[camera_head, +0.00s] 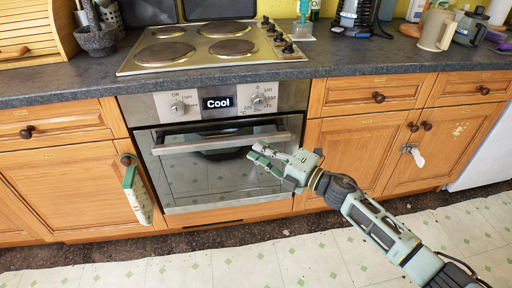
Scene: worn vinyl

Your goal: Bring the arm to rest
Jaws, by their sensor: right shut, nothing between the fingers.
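My right arm reaches in from the lower right, over the floor. Its gripper (258,153) is in front of the oven door (215,175), toward the right side of the glass. The fingers are shut with nothing between them. I cannot tell from this view how far the fingertips are from the glass. The oven door is closed, and a display above it reads "Cool". My left gripper is not in view.
A hob (212,47) is set in the dark worktop (60,88). A towel (137,192) hangs from a cabinet knob left of the oven. The tiled floor (240,262) in front is clear.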

